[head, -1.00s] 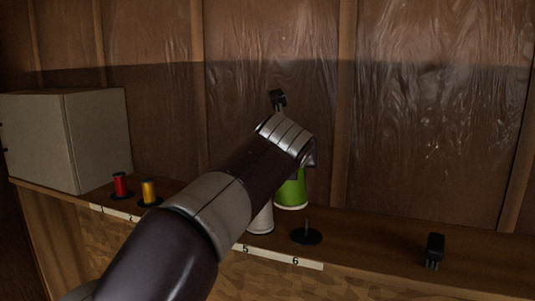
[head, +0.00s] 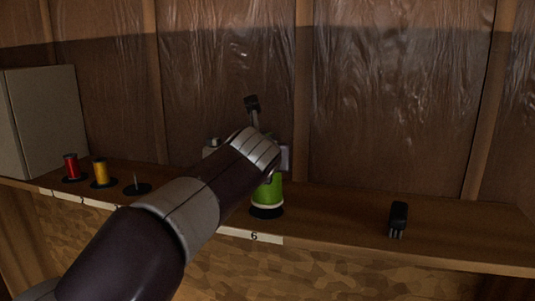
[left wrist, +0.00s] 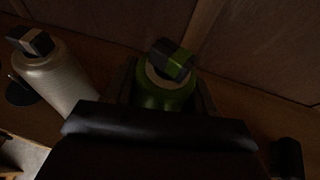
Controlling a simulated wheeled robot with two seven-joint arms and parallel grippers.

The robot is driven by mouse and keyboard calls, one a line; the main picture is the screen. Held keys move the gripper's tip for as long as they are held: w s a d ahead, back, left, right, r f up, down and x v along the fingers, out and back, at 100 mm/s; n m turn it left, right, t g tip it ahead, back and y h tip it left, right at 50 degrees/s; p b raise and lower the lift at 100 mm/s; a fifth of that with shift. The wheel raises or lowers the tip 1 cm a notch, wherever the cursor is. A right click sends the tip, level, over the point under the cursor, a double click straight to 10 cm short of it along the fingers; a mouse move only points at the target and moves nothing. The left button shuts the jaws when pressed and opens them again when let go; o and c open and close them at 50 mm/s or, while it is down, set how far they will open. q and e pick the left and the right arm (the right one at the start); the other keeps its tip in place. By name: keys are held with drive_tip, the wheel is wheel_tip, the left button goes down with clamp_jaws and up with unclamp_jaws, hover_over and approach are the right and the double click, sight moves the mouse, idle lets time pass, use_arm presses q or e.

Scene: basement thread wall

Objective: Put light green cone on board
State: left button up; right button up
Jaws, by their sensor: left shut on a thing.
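The light green cone (head: 268,191) is upright at the base above label 6, with its pale lower rim right at the black disc (head: 267,212). I see no clear gap between them, and the peg is hidden. My left gripper (left wrist: 165,95) is shut around the cone, which also shows in the left wrist view (left wrist: 163,97) with a dark block at its top. In the head view my left arm hides the cone's upper part and most of the gripper. My right gripper is in neither view.
The wooden board (head: 330,215) runs along the wall. Red (head: 71,167) and yellow (head: 100,172) spools and an empty peg base (head: 137,188) stand at left. A white cone (left wrist: 55,77) stands beside the gripper. A small black object (head: 398,219) is at right, with free board between.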

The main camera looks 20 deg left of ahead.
use_arm(q)
drive_tip(key=shift+s+a+f, duration=0.15)
drive_tip(key=shift+s+f, duration=0.15)
drive_tip(key=shift+w, duration=0.15)
idle(0.5)
drive_tip(key=shift+f, duration=0.15)
drive_tip(key=shift+f, duration=0.2)
drive_tip(key=o, duration=1.2)
